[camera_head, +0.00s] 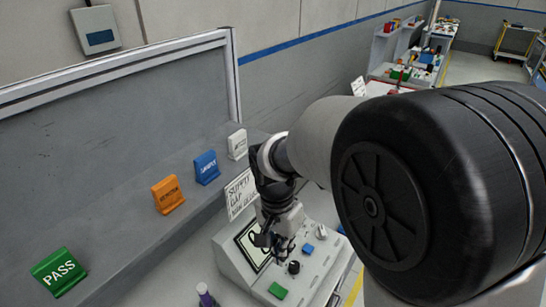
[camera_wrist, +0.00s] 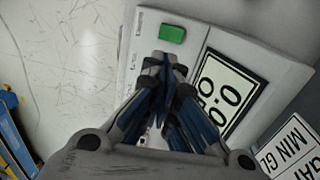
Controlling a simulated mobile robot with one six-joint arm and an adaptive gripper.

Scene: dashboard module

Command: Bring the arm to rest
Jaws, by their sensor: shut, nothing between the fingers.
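My gripper (camera_head: 279,252) is above the sloped control panel of the dashboard module (camera_head: 228,257). It points down and is shut with nothing held. In the wrist view the closed fingers (camera_wrist: 168,75) cover the middle of the panel, close to the green button (camera_wrist: 172,33). The panel carries a display (camera_wrist: 228,90) showing digits, partly hidden by the fingers. In the head view the panel also shows a green button (camera_head: 278,290), a blue button (camera_head: 308,249), a black knob (camera_head: 294,267) and a light knob (camera_head: 321,231). I cannot tell whether the fingertips touch the panel.
A shelf behind the panel holds signs: green PASS (camera_head: 60,271), orange (camera_head: 168,195), blue (camera_head: 207,167) and white (camera_head: 237,144). A white lettered sign (camera_head: 240,194) stands at the panel's back. A purple-topped item (camera_head: 206,295) is left of the panel. Shelving (camera_head: 412,62) stands far back.

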